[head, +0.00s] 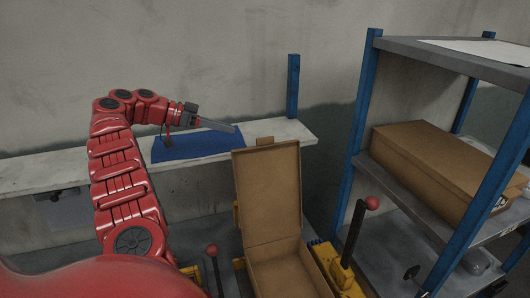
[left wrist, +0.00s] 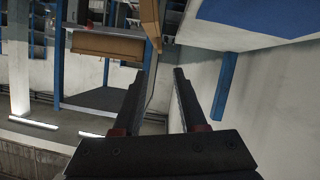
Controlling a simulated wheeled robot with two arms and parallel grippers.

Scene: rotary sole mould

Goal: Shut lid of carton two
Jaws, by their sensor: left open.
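An open brown carton (head: 283,275) stands at the bottom centre of the head view. Its lid (head: 268,195) stands up, leaning slightly back, with a small tab on its top edge. I see no number on it. My left gripper (head: 236,128) is up and to the left of the lid, apart from it, above a blue mat. Its two fingers (left wrist: 160,73) are spread and empty in the left wrist view. My right gripper is not in view.
A shut carton (head: 440,165) lies on the blue-posted rack (head: 358,140) at right. A pale wall shelf (head: 45,172) holds the blue mat (head: 195,146). Levers with red knobs (head: 372,203) (head: 212,250) flank the open carton. Brown board (left wrist: 105,44) shows in the left wrist view.

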